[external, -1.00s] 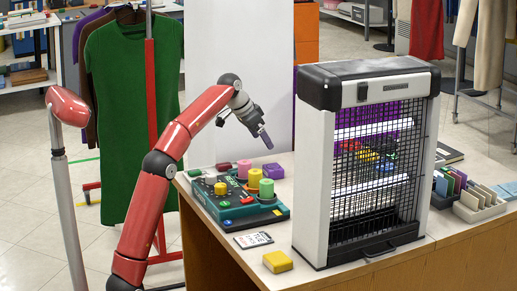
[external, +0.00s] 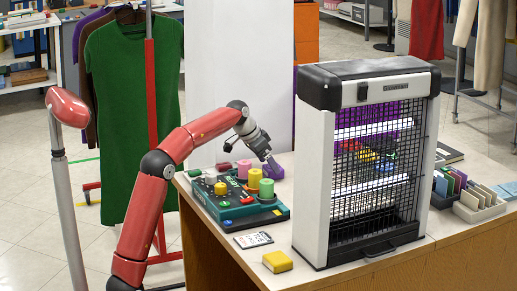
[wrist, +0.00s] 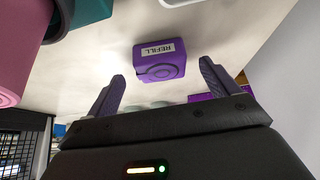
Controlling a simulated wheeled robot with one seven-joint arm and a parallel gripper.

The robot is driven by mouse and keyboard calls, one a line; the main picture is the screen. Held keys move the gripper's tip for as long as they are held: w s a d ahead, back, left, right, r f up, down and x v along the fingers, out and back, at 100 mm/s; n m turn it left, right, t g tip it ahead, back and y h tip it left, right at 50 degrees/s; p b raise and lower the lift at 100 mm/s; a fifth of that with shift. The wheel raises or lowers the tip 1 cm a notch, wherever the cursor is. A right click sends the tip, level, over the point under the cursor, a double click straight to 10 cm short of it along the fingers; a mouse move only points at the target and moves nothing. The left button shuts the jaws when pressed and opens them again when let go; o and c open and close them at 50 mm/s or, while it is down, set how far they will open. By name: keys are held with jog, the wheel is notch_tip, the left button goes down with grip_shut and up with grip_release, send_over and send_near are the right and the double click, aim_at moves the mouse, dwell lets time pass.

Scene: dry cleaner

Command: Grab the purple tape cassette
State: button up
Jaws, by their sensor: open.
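The purple tape cassette (wrist: 160,60) is a small rounded block with a white "REFILL" label, lying on the pale counter in the wrist view. In the external view the purple cassette (external: 276,171) lies behind the teal device, partly hidden by my gripper. My gripper (external: 268,159) is just above it and points down at it. In the wrist view my gripper's two dark fingers (wrist: 161,75) are apart, with the cassette ahead between their tips. Nothing is held.
The teal device (external: 220,203) with yellow, pink and green cylinders stands in front of the cassette. A large white and black caged unit (external: 314,180) stands to the right. A card (external: 253,240) and a yellow block (external: 277,261) lie near the front edge.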

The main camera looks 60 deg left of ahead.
jog(key=x, duration=0.3)
jog(key=shift+w+f, duration=0.1)
jog(key=c, duration=1.1)
